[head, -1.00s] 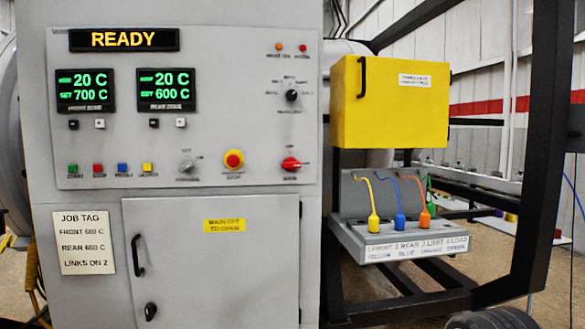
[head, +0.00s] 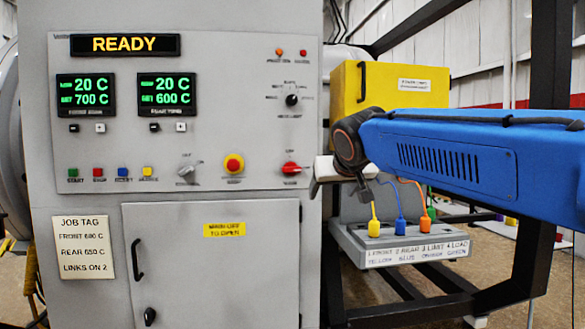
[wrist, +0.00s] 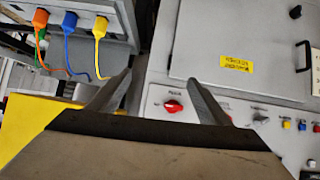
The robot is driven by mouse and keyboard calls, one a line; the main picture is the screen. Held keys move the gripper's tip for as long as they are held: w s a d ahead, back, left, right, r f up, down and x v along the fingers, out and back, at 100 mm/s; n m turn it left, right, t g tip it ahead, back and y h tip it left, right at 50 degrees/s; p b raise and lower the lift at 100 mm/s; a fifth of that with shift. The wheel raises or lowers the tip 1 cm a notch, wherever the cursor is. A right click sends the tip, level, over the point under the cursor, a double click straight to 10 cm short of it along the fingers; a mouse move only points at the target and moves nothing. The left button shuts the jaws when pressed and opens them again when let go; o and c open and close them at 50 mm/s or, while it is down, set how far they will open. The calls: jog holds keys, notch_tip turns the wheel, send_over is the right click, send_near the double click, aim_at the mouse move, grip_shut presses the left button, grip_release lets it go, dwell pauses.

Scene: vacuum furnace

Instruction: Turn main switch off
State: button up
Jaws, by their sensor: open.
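The main switch is a red rotary knob (head: 291,168) at the lower right of the grey control panel, with its handle roughly sideways. Its label is too small to read surely. In the wrist view the red knob (wrist: 173,106) appears between the two fingers, nearer the right one. My gripper (head: 315,188) is open and empty, just right of the knob in the head view. I see no contact with the knob. The wrist view shows both fingers of my gripper (wrist: 160,77) spread apart, with the panel beyond them.
Below is a cabinet door (head: 210,270) with a yellow label. The yellow box (head: 400,85) and plug shelf (head: 400,252) stand right, near my arm.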

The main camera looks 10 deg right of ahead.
jog(key=w+a+r+t, duration=0.2)
jog(key=w+a+r, duration=0.5)
jog(key=w+r, duration=0.25)
send_near(291, 169)
jog(key=x, duration=0.9)
jog(key=shift+w+d+r+y, duration=0.15)
jog(key=shift+d+r+y, duration=0.05)
jog(key=shift+r+y, duration=0.15)
jog(key=c, duration=1)
jog(key=shift+c, duration=0.2)
